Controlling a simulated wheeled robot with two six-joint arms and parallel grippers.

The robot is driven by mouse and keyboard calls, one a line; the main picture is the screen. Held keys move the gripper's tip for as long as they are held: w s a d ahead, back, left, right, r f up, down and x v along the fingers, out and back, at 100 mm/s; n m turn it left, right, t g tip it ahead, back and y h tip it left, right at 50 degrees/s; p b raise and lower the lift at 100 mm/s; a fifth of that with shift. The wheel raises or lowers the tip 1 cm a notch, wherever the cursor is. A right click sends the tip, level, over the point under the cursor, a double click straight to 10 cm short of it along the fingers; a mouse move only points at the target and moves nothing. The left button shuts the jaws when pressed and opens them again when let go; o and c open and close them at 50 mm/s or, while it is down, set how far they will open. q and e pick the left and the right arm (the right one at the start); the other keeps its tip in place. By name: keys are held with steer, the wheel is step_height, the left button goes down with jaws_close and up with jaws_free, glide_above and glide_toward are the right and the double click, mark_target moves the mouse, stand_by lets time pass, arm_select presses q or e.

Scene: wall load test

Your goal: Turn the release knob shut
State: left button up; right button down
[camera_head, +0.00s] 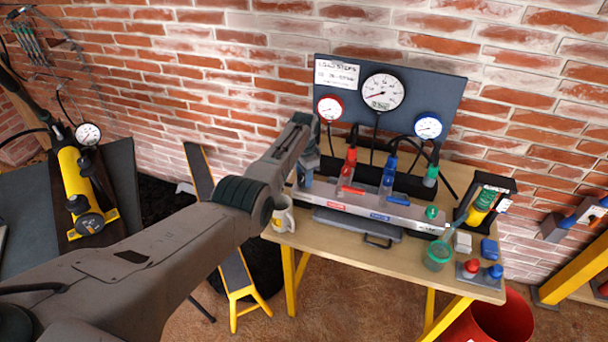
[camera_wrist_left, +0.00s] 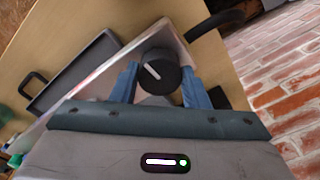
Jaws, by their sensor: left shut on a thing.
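The release knob (camera_wrist_left: 165,64) shows in the left wrist view as a round black knob with a white pointer line. It sits at one end of a pale metal manifold, which shows in the head view (camera_head: 370,206) along the table. My left gripper (camera_wrist_left: 158,82) has its blue fingers on either side of the knob and is shut on it. In the head view my left gripper (camera_head: 306,172) is at the manifold's left end, and my arm hides the knob there. My right gripper is in neither view.
A brick wall stands behind. A yellow pump (camera_head: 80,190) is at the left.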

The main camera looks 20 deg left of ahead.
arm_select(q)
steer(key=shift+r+m, duration=0.1)
steer(key=shift+m, duration=0.5)
steer(key=o, duration=1)
steer(key=shift+r, duration=0.6)
step_height(320, 180, up, 10)
steer(key=shift+f+b, duration=0.2)
steer(key=shift+b, duration=0.35)
